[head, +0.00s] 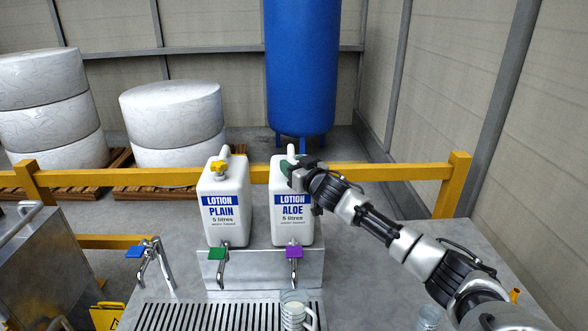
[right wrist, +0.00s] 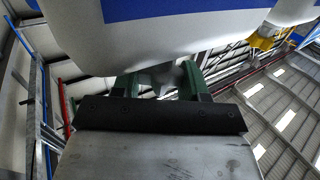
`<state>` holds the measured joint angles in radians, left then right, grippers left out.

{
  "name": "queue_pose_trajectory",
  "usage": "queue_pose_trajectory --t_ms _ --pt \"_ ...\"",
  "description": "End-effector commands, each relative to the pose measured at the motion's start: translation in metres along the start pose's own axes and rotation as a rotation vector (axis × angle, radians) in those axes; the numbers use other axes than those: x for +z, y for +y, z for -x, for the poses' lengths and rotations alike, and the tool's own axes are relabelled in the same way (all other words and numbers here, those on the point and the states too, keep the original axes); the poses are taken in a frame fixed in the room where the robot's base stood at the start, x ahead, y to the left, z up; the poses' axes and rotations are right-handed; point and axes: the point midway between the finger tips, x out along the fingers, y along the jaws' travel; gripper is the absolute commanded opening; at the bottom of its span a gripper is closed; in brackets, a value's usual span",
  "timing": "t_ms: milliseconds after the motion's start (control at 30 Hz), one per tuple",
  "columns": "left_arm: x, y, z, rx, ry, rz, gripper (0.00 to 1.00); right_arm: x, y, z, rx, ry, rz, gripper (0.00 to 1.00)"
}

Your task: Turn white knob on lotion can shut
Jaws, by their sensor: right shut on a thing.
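The lotion can (head: 294,228) marked ALOE stands upright on a metal stand, at the right of a pair. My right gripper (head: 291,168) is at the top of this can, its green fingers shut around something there. The white knob itself is mostly hidden behind the gripper in the head view. In the right wrist view, a shaded grey piece shows between the fingers of the right gripper (right wrist: 160,84), beside the can's white body (right wrist: 150,48); its shape is unclear. My left gripper is not in view.
The PLAIN can (head: 226,230) with a yellow knob (head: 217,168) stands to the left. Taps with green (head: 217,253) and purple (head: 294,252) levers sit in front. A clear mug (head: 293,312) stands on the drain grate (head: 190,318). A yellow rail (head: 390,172) runs behind.

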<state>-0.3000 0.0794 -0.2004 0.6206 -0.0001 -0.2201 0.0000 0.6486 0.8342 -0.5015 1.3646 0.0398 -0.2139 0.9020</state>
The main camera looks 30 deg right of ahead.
Motion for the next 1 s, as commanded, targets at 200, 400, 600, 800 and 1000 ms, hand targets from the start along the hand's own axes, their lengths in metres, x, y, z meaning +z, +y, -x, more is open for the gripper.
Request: queue_pose_trajectory --t_ms 200,400,600,800,1000 --pt "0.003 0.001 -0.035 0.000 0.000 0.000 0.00 0.008 -0.004 0.000 0.153 0.004 -0.011 0.20" --pt "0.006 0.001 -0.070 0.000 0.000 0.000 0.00 0.009 -0.006 -0.001 0.340 0.005 -0.013 0.20" --pt "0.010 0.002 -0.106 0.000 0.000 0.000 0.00 0.009 -0.007 -0.002 0.531 0.003 -0.012 0.20" --pt "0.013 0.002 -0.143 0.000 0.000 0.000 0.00 0.010 -0.008 -0.003 0.721 0.000 -0.010 0.20" --pt "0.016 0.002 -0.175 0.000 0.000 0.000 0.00 0.008 -0.009 -0.005 0.910 -0.001 -0.006 0.20"
